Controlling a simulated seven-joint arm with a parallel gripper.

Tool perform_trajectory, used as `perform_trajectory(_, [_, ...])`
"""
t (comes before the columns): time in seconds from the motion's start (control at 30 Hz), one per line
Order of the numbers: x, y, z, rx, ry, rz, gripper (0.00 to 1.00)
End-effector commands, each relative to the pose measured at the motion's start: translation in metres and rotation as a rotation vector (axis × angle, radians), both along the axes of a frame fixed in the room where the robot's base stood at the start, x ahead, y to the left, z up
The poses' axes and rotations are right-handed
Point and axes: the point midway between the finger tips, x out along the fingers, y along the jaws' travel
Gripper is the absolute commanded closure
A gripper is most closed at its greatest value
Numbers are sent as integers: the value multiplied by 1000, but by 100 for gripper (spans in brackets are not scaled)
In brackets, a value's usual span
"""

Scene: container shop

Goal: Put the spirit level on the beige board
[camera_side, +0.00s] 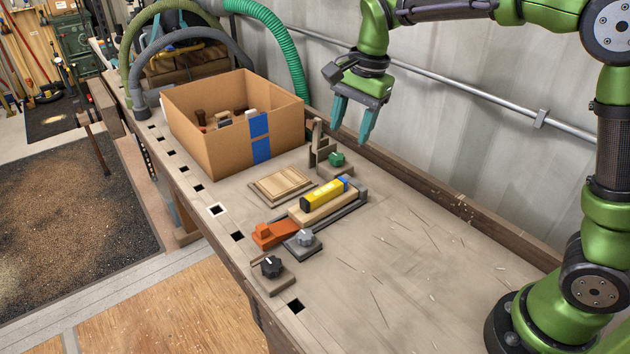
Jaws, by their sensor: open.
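The yellow spirit level (318,197) lies on a tan wooden block (326,210) on the bench, in a dark grey holder. A blue patch shows near its far end. A flat, squarish beige board (281,184) lies on the bench to the left of the level, apart from it. My gripper (349,135) is open and empty, with its teal fingers pointing down. It is above and behind the level and the board in the picture, well clear of both.
An open cardboard box (215,151) with items inside stands behind the board. An upright wooden piece with a green knob (336,160), an orange block (273,235), a grey knob (305,239) and a black knob (271,267) surround the level. The right bench is clear except for shavings.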

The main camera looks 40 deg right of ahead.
Motion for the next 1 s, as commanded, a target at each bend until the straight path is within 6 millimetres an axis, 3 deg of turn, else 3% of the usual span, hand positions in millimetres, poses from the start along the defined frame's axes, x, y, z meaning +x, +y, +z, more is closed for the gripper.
perform_trajectory(0.03, [-22,-4,16,14,-57,76,46])
perform_trajectory(0.2, [-86,-11,39,-8,-245,351,46])
perform_trajectory(0.4, [-156,-14,36,-125,-451,636,46])
perform_trajectory(0.5, [-179,-15,28,-193,-518,738,46])
perform_trajectory(0.7, [-199,-16,16,-274,-578,838,46])
perform_trajectory(1.0, [-200,-16,14,-278,-580,846,46])
